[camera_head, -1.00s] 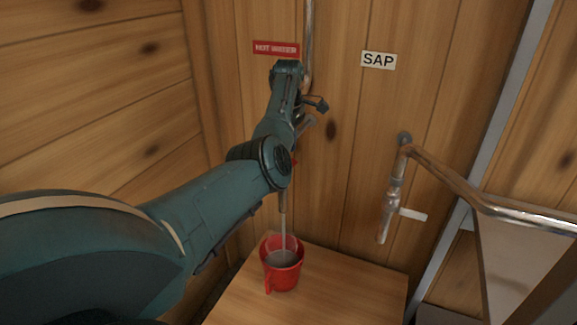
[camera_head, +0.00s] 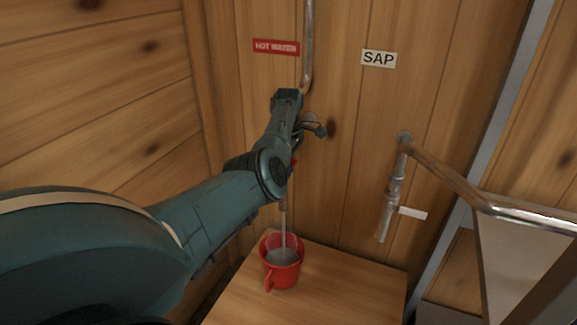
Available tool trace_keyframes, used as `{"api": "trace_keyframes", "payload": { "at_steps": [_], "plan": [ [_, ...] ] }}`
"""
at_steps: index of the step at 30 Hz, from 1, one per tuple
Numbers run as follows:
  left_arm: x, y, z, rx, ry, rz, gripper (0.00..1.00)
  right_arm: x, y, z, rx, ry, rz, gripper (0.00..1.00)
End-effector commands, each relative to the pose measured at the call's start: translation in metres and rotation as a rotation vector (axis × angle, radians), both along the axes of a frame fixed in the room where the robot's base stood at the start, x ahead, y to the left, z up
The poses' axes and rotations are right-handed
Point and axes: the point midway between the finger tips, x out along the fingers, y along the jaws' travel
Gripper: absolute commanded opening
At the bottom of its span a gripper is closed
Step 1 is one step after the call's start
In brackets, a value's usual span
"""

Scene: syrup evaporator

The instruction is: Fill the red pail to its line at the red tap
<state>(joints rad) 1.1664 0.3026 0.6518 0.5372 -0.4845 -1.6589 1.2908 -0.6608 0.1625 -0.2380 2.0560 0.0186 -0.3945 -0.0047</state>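The red pail (camera_head: 284,274) stands upright on a wooden stand, under a tap mostly hidden by my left arm. A pale stream runs down into it, and greyish liquid shows inside. I cannot make out a fill line. A small red piece (camera_head: 294,161), perhaps part of the red tap, shows beside my arm. My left gripper (camera_head: 314,127) is at the tap's pipe, well above the pail. Its fingers are small and dark, and I cannot tell whether they are open or shut on anything. My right gripper is not in view.
A red "HOT WATER" sign (camera_head: 276,47) is on the wall above. Right of it, under a "SAP" sign (camera_head: 379,59), hangs another tap (camera_head: 390,205) with a white handle. A metal pipe and pan (camera_head: 525,245) stand at the right. The wooden stand (camera_head: 345,285) is bare right of the pail.

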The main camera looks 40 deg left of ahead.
Motion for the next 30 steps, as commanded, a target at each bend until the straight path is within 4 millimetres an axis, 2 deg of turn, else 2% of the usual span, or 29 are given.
{"api": "trace_keyframes", "payload": {
  "at_steps": [5,22,30],
  "plan": [
    [0.0000,0.0001,0.0003,0.000,0.000,0.000,0.00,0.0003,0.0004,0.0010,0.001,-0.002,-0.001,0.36],
    [0.0000,-0.0006,0.0000,0.010,0.004,-0.001,0.00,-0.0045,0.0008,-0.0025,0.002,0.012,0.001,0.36],
    [0.0015,-0.0058,-0.0032,0.110,0.038,-0.003,0.00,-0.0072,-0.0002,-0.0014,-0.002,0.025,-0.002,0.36]
  ]
}}
